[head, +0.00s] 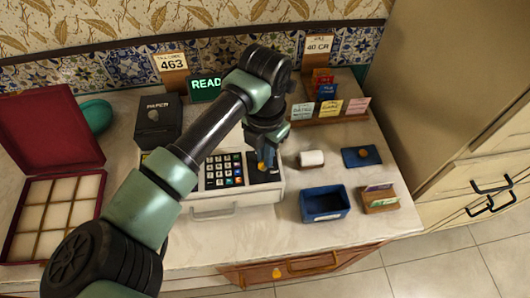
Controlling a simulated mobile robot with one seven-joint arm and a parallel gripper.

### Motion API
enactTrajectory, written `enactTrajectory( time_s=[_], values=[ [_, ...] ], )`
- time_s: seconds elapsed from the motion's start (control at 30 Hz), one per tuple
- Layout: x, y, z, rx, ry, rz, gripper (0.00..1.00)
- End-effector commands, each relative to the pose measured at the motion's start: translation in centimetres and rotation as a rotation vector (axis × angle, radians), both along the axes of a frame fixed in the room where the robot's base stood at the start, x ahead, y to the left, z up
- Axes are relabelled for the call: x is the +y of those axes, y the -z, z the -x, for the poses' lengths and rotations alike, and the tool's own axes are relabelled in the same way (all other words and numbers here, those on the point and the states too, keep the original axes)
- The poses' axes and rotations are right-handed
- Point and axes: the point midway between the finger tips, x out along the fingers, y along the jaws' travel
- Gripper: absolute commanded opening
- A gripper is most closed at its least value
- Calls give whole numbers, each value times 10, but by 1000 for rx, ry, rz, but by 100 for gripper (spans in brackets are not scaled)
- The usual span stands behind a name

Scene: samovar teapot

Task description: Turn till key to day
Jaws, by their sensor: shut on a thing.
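The till (225,197) is a white cash register on the counter, with a dark keypad (223,170) of several keys and a drawer handle at its front. A green lit display (205,88) reading "READ" stands behind it, partly covered by my arm. My gripper (264,160) points down over the dark panel (262,175) at the till's right side. It is shut on the till key, which is mostly hidden; a small orange-yellow part shows at the fingers. The key's position and its marks cannot be read.
Left are an open red box (52,185) with compartments and a black paper box (157,120). Right are a white roll (312,158), a blue tray (325,203), a blue pad (361,156) and card holders (380,198). My arm crosses above the till's left side.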

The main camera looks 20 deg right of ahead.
Motion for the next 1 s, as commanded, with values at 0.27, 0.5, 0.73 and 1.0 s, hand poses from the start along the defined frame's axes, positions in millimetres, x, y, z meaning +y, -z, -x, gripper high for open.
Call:
enactTrajectory(
  time_s=[0.27,0.5,0.73,1.0],
  values=[
    [0,2,0,-4,131,-3,0],
    [0,3,1,-5,331,-4,0],
    [0,2,2,-5,523,-3,0],
    [0,1,4,-2,690,-2,0]
  ],
)
